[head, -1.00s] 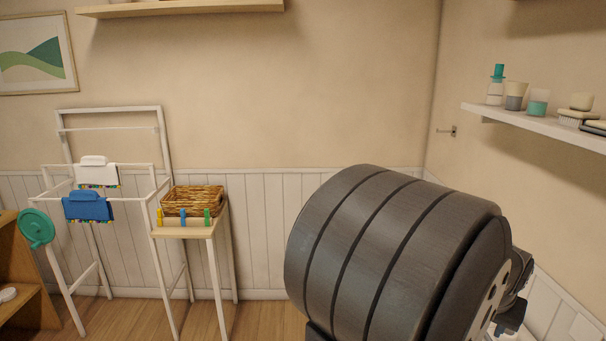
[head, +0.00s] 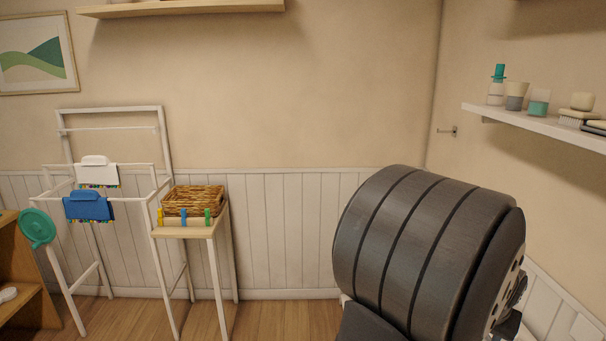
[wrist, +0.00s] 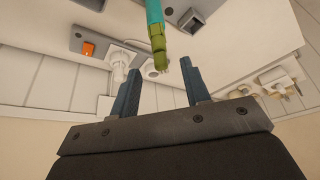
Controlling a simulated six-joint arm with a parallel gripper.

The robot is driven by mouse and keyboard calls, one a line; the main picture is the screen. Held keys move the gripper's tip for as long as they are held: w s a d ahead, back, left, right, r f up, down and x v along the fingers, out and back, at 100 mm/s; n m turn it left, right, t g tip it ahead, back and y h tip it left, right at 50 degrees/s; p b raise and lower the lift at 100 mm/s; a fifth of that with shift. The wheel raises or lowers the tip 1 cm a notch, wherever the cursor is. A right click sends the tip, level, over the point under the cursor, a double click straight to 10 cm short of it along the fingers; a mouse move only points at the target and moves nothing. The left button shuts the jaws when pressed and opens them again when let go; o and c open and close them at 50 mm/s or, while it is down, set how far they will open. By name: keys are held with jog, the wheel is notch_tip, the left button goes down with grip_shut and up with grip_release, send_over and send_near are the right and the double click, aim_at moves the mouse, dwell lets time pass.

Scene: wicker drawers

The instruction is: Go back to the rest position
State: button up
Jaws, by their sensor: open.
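My gripper (wrist: 160,88) shows in the wrist view with its two dark blue fingers apart and nothing between them. A teal and green stick-like thing (wrist: 155,32) stands just beyond the fingertips, apart from them as far as I can tell. In the head view a large dark ribbed part of my own arm fills the lower right. My gripper cannot be made out there.
A white shelf (head: 540,125) with bottles and cups is on the right wall. A white rack (head: 110,150) and a small table with a wicker basket (head: 193,200) stand at left. The wrist view shows a grey strip with an orange switch (wrist: 88,49).

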jog(key=x, duration=0.5)
jog(key=shift+w+f, duration=0.15)
notch_tip(320, 180, up, 7)
jog(key=shift+r, duration=0.15)
jog(key=shift+a+r, duration=0.1)
jog(key=shift+a, duration=0.05)
jog(key=s+a+r+n, duration=0.15)
jog(key=s+a, duration=0.25)
jog(key=a, duration=0.6)
jog(key=s+a+r+n, duration=0.1)
jog(key=s+a+r, duration=0.25)
jog(key=a, duration=0.75)
jog(key=s+a+f, duration=0.3)
jog(key=s+a, duration=0.3)
jog(key=s+a+f+n+t, duration=0.1)
jog(key=s+a+f, duration=0.2)
jog(key=s+a, duration=0.3)
jog(key=shift+a+f+t+y, duration=0.25)
jog(key=shift+f+t+y, duration=0.05)
jog(key=shift+f+y, duration=0.1)
